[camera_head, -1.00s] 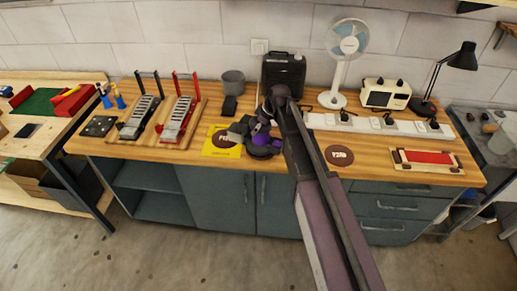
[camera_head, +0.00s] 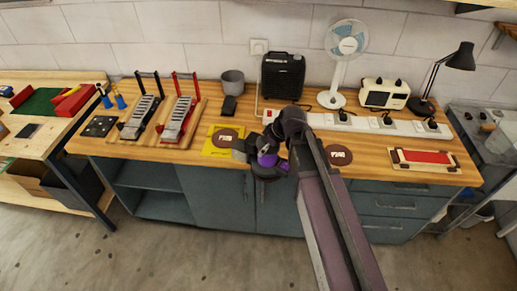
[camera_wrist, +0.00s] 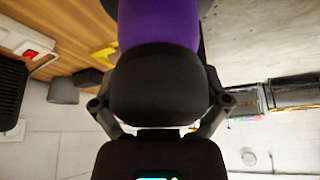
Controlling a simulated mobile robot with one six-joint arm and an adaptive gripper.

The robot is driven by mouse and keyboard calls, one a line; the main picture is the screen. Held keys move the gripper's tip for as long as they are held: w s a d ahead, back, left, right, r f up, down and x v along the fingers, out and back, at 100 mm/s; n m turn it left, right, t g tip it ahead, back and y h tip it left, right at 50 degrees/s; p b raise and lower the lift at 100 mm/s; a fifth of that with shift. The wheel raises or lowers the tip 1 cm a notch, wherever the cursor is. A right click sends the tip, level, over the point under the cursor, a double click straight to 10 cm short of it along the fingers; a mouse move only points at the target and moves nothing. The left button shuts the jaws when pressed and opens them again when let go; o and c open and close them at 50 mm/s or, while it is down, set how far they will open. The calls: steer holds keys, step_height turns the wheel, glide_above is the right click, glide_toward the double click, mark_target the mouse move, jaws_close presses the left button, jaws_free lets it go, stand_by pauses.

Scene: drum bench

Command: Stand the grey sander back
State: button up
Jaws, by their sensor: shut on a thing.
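My gripper (camera_head: 270,146) is shut on a tool with a purple body (camera_head: 267,159) and dark parts. I take it to be the sander, though its clear colour is purple, not grey. A grey block (camera_head: 242,155) shows at its left; I cannot tell whether it belongs to the tool. In the wrist view the dark rounded part (camera_wrist: 160,88) sits between my fingers, with the purple part (camera_wrist: 158,25) beyond. The tool shows at the bench's front edge, apparently raised. Another brown disc (camera_head: 339,155) lies right.
A white power strip (camera_head: 380,124) runs behind, with a black case (camera_head: 283,76), fan (camera_head: 346,45), radio (camera_head: 387,94) and lamp (camera_head: 463,57). Pedals (camera_head: 180,119) stand left. A red-and-cream frame (camera_head: 425,160) lies right. The bench (camera_head: 380,165) has bare wood between.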

steer(key=shift+w, duration=0.1)
steer(key=w+a+f+b, duration=0.1)
steer(key=w+a, duration=0.2)
steer(key=w, duration=1.1)
steer(key=shift+a+f, duration=0.15)
steer(key=shift+a, duration=0.25)
steer(key=shift+w+a+f+b, duration=0.1)
steer(key=shift+w+f+b, duration=0.1)
steer(key=shift+f+b, duration=0.45)
steer(key=shift+w+f+b, duration=0.25)
steer(key=shift+f+b, duration=0.35)
steer(key=shift+b, duration=0.1)
steer(key=shift+w+a+f+b, duration=0.1)
steer(key=shift+w+f+b, duration=0.1)
steer(key=shift+f+b, duration=0.45)
steer(key=shift+f, duration=0.1)
steer(key=shift+s+d+f+b, duration=0.2)
steer(key=shift+s+f+b, duration=0.1)
steer(key=shift+b, duration=0.4)
steer(key=o, duration=0.9)
steer(key=shift+r, duration=0.15)
